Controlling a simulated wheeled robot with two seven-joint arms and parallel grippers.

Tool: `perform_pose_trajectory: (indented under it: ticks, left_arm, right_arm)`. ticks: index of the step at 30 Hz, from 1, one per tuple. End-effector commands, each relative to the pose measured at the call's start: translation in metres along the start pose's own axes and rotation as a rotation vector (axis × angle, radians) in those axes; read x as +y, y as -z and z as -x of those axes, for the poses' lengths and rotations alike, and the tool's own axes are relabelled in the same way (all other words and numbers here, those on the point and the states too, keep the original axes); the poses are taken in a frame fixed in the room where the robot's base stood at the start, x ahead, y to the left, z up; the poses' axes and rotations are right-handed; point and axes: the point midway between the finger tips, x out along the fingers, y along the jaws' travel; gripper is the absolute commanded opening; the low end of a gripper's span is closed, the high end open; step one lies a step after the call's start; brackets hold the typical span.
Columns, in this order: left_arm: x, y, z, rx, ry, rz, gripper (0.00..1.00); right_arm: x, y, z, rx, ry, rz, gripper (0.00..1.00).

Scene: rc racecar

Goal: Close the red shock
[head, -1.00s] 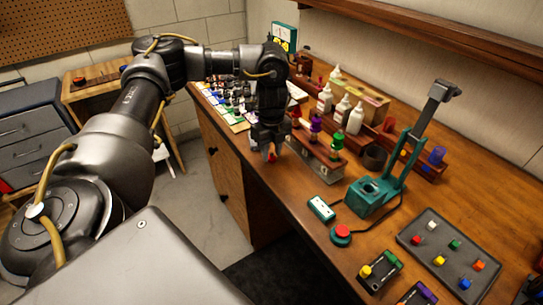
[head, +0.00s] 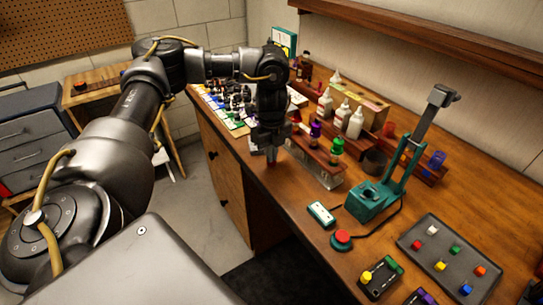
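My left gripper (head: 271,153) points down over the near edge of the desk, left of the wooden shock stand. A small dark red piece (head: 271,163) shows at its fingertips, and the fingers look closed on it; its shape is too small to make out. The stand (head: 318,160) holds a shock with a red top (head: 296,117), partly hidden by my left arm, a purple one (head: 315,130) and a green one (head: 337,147). The gripper is apart from these. My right gripper is out of view.
White bottles (head: 355,122) stand behind the shock stand. A green press (head: 370,198) with a raised lever, a red button (head: 341,238) and a grey tray (head: 450,255) of coloured pieces are to the right. Several small dark parts (head: 235,100) lie on the desk behind my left arm.

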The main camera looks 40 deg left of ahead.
Motion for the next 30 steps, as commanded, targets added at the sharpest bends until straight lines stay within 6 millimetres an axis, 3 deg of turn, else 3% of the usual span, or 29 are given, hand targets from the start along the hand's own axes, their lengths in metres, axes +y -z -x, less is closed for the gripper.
perform_pose_trajectory:
  ticks: [5, 13, 21, 30]
  left_arm:
    - [0.000, 0.000, 0.030, -0.002, 0.005, -0.002, 0.00]
    - [0.048, 0.022, 0.089, -0.003, 0.006, -0.004, 0.00]
    - [0.101, 0.048, 0.110, -0.001, 0.003, -0.004, 0.00]
    - [0.126, 0.059, 0.122, 0.000, 0.001, 0.000, 0.00]
  right_arm:
    - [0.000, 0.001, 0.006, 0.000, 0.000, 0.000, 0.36]
    - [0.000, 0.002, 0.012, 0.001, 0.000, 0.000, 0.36]
    - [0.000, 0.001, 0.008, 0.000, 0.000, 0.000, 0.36]
    - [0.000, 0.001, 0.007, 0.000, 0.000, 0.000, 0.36]
